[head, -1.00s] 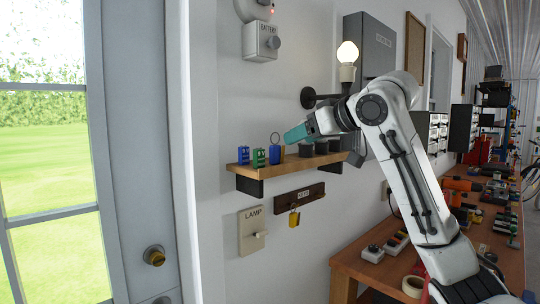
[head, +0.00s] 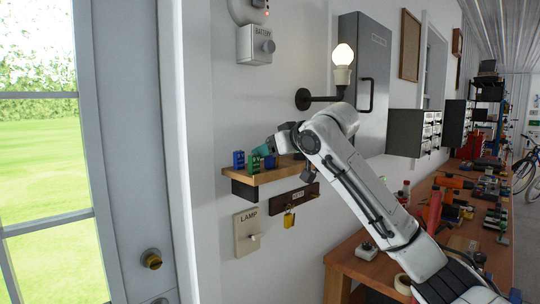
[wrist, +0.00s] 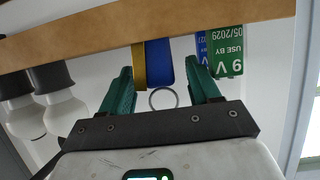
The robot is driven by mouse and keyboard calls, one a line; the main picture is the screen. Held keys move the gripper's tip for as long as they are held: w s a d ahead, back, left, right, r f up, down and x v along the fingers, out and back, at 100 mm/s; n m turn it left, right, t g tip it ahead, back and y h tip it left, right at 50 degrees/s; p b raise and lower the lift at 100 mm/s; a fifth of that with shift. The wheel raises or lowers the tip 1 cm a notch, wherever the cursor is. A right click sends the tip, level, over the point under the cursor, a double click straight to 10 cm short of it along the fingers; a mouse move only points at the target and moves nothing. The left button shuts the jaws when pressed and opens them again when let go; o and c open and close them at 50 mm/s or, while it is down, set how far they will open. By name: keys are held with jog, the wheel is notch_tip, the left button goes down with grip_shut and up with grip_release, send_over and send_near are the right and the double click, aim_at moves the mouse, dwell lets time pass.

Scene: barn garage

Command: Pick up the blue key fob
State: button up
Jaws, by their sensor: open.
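The blue key fob (wrist: 160,60), with a yellow strip along one side and a metal ring (wrist: 163,98), stands on the wooden shelf (wrist: 90,38) in the inverted wrist view. A little of its blue also shows below my gripper in the head view (head: 269,162); the rest is hidden. My gripper (wrist: 163,72) is open, with one teal finger on each side of the fob and a gap on both sides. I cannot tell how deep the fob sits between the fingers.
A green 9 V battery (wrist: 226,50) and a blue one (wrist: 201,45) stand close beside one finger. Bulbs (wrist: 62,110) stand on the shelf's other side. Below the shelf are a key rack (head: 295,199) and a lamp switch (head: 248,233).

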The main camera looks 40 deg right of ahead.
jog(key=shift+w+f, duration=0.1)
jog(key=c, duration=1)
jog(key=shift+c, duration=0.2)
jog(key=shift+r+b, duration=0.3)
jog(key=shift+r, duration=0.2)
notch_tip(320, 180, up, 3)
jog(key=shift+f+b, duration=0.2)
jog(key=shift+b, duration=0.35)
jog(key=d+r+b+v, duration=0.1)
jog(key=v, duration=0.7)
jog(key=w+r+b+v, duration=0.1)
jog(key=r+b+v, duration=0.1)
jog(key=v, duration=0.6)
jog(key=shift+d+r+b, duration=0.25)
jog(key=shift+d+b, duration=0.05)
jog(key=shift+d, duration=0.1)
